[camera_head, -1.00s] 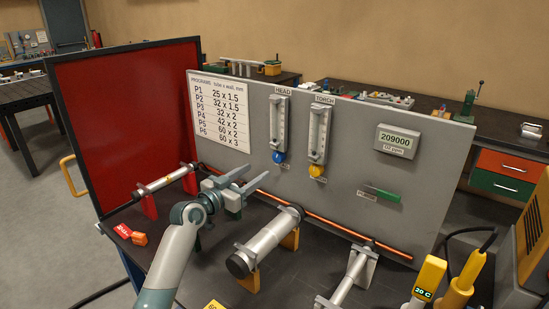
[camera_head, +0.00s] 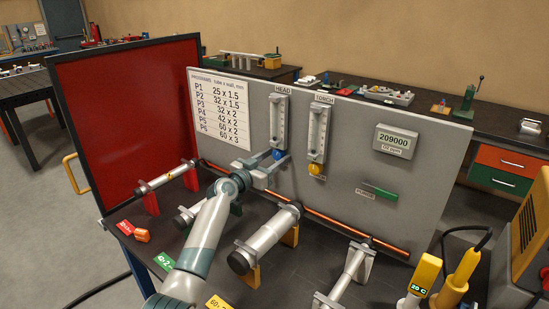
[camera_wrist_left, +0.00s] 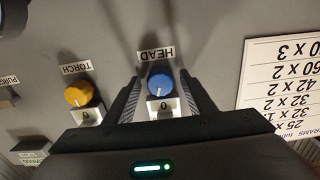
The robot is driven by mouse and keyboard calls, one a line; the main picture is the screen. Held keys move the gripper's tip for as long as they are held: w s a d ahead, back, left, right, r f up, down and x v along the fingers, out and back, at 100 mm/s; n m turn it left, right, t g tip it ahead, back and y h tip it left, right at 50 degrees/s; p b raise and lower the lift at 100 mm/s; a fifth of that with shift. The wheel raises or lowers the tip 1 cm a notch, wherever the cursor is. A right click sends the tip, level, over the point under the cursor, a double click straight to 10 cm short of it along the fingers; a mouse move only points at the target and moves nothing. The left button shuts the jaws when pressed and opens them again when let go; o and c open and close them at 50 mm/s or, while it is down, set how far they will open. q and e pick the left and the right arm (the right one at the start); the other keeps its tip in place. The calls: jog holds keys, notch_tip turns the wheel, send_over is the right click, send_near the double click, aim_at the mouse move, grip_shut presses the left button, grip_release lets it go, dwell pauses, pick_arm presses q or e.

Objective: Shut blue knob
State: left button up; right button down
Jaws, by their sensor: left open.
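The blue knob (camera_head: 278,154) sits on the grey panel below the flow tube labelled HEAD. In the left wrist view the blue knob (camera_wrist_left: 160,82) lies between the two fingers, with a HEAD label and a small plate marked 0 beside it. My left gripper (camera_head: 270,163) is open at the panel, its fingers either side of the knob; contact cannot be told. The left gripper also shows in the wrist view (camera_wrist_left: 160,100). The yellow knob (camera_wrist_left: 79,94) labelled TORCH is beside it, outside the fingers. My right gripper is not in view.
The grey panel (camera_head: 440,170) carries the TORCH tube (camera_head: 318,130), a display (camera_head: 397,140) and a green PURGE handle (camera_head: 379,190). A copper tube (camera_head: 335,224) runs along its foot. A red screen (camera_head: 125,120) is at left.

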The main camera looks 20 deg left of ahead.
pick_arm(q)
jog(key=c, duration=1)
jog(key=shift+c, duration=0.2)
jog(key=shift+f, duration=0.1)
jog(key=shift+n+b, duration=0.4)
jog(key=shift+n, duration=1.7)
